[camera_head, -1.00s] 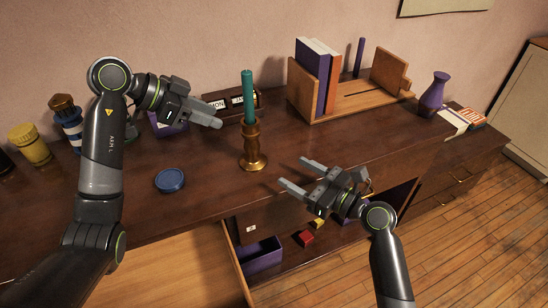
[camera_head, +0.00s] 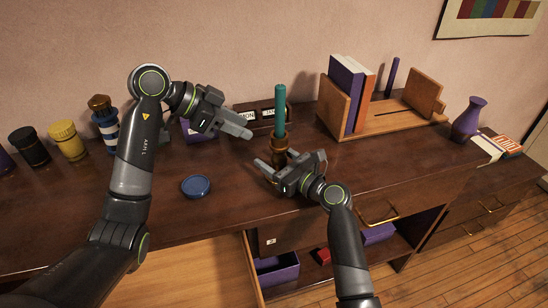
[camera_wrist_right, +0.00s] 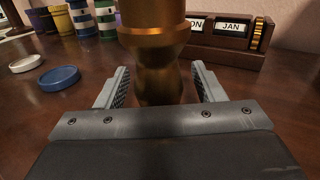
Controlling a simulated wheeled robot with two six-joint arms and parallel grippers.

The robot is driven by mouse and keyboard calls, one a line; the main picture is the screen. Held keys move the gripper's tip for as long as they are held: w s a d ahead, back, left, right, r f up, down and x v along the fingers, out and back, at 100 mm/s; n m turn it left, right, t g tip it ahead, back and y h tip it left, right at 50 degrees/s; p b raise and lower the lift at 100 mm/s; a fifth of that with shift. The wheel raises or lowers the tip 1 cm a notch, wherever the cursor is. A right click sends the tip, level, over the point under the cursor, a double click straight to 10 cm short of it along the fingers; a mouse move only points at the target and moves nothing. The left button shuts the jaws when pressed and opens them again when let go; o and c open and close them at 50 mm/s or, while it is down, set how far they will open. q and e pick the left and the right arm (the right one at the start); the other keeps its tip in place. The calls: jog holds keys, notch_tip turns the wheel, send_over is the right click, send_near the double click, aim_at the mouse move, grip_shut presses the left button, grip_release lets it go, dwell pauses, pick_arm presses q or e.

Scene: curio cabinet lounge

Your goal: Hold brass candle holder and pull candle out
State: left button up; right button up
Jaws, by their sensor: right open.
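The teal candle (camera_head: 280,110) stands upright in the brass candle holder (camera_head: 279,142) on the dark wooden top. My right gripper (camera_head: 278,161) is open, with its fingers on either side of the holder; its own body hides the lower holder in the head view. In the right wrist view, the holder's stem (camera_wrist_right: 158,82) stands between the two fingers, with a gap visible on each side. My left gripper (camera_head: 245,129) hangs to the left of the candle, apart from it and holding nothing visible. Whether its fingers are parted is unclear.
A calendar block (camera_head: 250,116) stands behind the holder, and a wooden book rack (camera_head: 395,122) to its right. A blue disc (camera_head: 196,186) lies at the left front. Several jars line the left back. An open drawer (camera_head: 190,275) juts out below the front edge.

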jog(key=shift+w+a, duration=0.1)
jog(key=shift+a, duration=0.05)
jog(key=shift+c, duration=0.2)
grip_shut()
dwell(0.5)
pick_arm(q)
jog(key=shift+o, duration=0.3)
dwell(0.6)
